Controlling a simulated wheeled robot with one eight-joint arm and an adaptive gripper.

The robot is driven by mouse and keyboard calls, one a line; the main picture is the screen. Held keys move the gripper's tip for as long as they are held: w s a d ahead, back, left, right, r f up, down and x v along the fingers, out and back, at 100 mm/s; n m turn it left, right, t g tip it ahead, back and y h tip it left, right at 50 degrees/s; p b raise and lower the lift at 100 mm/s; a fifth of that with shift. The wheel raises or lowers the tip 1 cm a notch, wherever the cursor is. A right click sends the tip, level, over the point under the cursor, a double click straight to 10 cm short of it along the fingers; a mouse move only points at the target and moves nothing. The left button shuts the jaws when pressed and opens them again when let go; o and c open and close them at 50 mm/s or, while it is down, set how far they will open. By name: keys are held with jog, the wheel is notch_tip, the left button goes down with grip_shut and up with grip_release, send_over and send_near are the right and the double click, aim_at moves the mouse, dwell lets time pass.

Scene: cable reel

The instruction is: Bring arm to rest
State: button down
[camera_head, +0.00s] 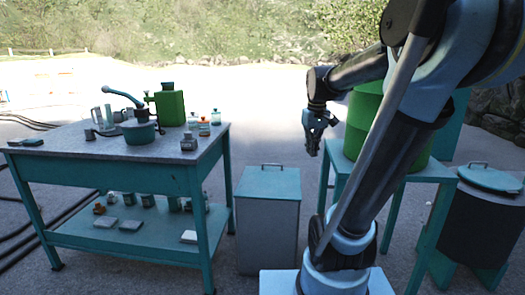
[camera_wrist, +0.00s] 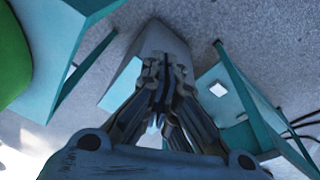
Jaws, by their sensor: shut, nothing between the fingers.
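My gripper (camera_head: 316,143) hangs in the air at the end of my folded arm, pointing down. It is to the right of the workbench and above and to the right of the grey cabinet. In the wrist view my gripper (camera_wrist: 165,75) has its fingers together, with nothing held. My arm crosses the right side of the head view and hides part of what stands behind it.
A workbench (camera_head: 70,165) with a pot (camera_head: 139,133), a green canister (camera_head: 170,108) and jars stands at left. A grey cabinet (camera_head: 268,225) with a teal lid stands in the middle. A green drum (camera_head: 362,122) stands on a teal table at right, beside a dark lidded bin (camera_head: 480,226).

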jog(key=s+d+f+m, duration=0.1)
jog(key=s+f+m, duration=0.2)
jog(key=s+f, duration=1.3)
jog(key=shift+s+f+m, duration=0.15)
jog(key=shift+s+m, duration=0.15)
jog(key=shift+s, duration=0.75)
jog(key=shift+w+f, duration=0.2)
jog(key=shift+w, duration=0.25)
